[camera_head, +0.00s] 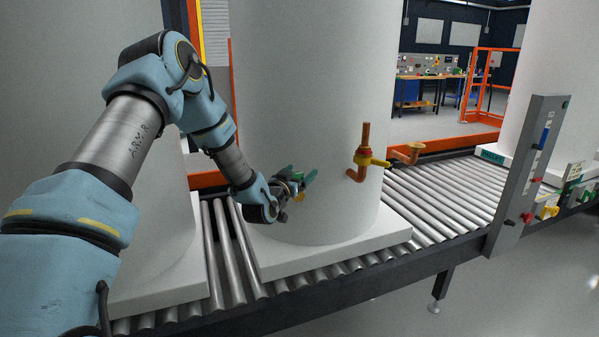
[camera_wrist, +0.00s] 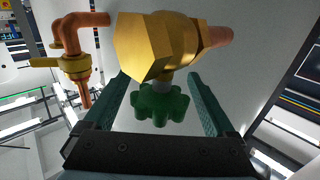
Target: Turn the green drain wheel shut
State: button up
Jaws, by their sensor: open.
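The green drain wheel (camera_wrist: 158,105) is a lobed handle on a short stem below a brass valve body (camera_wrist: 155,45) in the wrist view. My gripper (camera_wrist: 157,88) is open, with one dark green finger on each side of the wheel. Gaps show between the wheel and both fingers, so it does not look gripped. In the head view my gripper (camera_head: 300,180) is low against the front of the middle white tank (camera_head: 310,80). There the wheel cannot be told apart from the gripper.
A copper pipe with a yellow-handled valve (camera_head: 370,160) sticks out of the tank just right of my gripper; it also shows in the wrist view (camera_wrist: 75,62). The tank's white base (camera_head: 330,255) rests on a roller conveyor (camera_head: 445,195). A grey panel post (camera_head: 527,175) stands at the right.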

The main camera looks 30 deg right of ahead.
aim_at(295, 177)
jog(key=c, duration=1.4)
jog(key=shift+o, duration=0.2)
jog(key=shift+f+m+b, duration=0.1)
jog(key=shift+m+b, duration=0.2)
jog(key=shift+b, duration=0.15)
jog(key=g+b, duration=0.1)
jog(key=m+g+h, duration=0.1)
jog(key=m+g+h+b, duration=0.1)
jog(key=g, duration=0.1)
jog(key=shift+s+d+f+b, duration=0.1)
jog(key=shift+s+d+b, duration=0.05)
jog(key=shift+s+b, duration=0.15)
jog(key=shift+s+a+m+g+y+b, duration=0.1)
jog(key=shift+s+m+g+y+b, duration=0.7)
jog(key=shift+m+g, duration=2.25)
jog(key=shift+s+a+m+g+y+b, duration=0.15)
jog(key=shift+s+m+g+y+b, duration=0.5)
jog(key=shift+m+g+b, duration=2.15)
jog(key=shift+s+a+m+g+y+p, duration=0.1)
jog(key=shift+s+m+g+y+p, duration=0.8)
jog(key=shift+g, duration=3.75)
jog(key=shift+w+r+m+y+b, duration=0.3)
jog(key=shift+w+m+b, duration=0.2)
jog(key=shift+m, duration=0.55)
